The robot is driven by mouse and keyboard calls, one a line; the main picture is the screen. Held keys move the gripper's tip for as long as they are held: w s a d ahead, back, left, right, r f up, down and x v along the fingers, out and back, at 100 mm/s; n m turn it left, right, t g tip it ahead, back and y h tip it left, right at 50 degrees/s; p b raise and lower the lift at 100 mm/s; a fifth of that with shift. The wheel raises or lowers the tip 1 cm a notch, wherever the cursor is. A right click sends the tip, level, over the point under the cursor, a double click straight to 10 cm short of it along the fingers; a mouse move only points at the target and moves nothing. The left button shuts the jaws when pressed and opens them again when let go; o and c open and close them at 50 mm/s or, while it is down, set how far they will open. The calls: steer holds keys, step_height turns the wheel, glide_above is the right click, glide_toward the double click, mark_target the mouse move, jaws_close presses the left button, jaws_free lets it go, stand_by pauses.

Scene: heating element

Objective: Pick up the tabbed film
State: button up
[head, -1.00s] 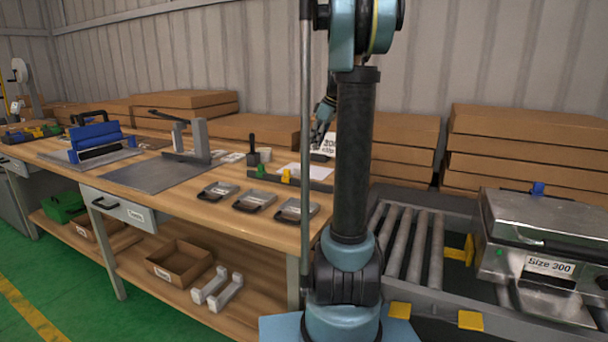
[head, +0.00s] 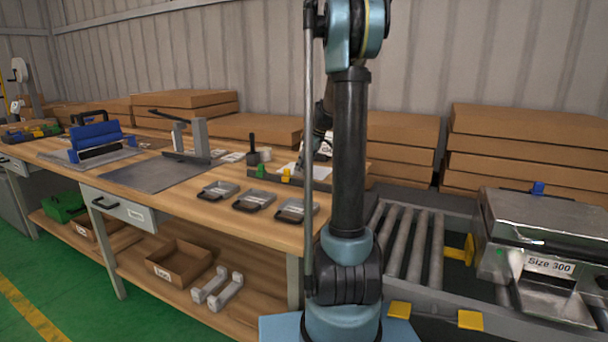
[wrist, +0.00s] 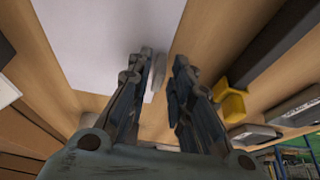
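The white film (wrist: 105,35) lies flat on the wooden bench in the wrist view. A small pale tab (wrist: 158,75) shows at its right edge, between my fingers. In the head view the white film (head: 318,172) is partly hidden by my arm. My gripper (wrist: 163,60) is open, with a clear gap between its two fingers. The fingers are over the film's tab edge. I cannot tell whether they touch it. In the head view my gripper is mostly behind the arm and dark.
A dark bar with a yellow block (wrist: 230,103) lies just right of my fingers in the wrist view. Several small grey trays (head: 250,200) stand along the bench front. Stacked cardboard boxes (head: 400,135) are behind. A roller conveyor (head: 402,240) is at right.

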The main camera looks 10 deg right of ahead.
steer(key=shift+x, duration=0.75)
steer(key=shift+c, duration=0.2)
jaws_close()
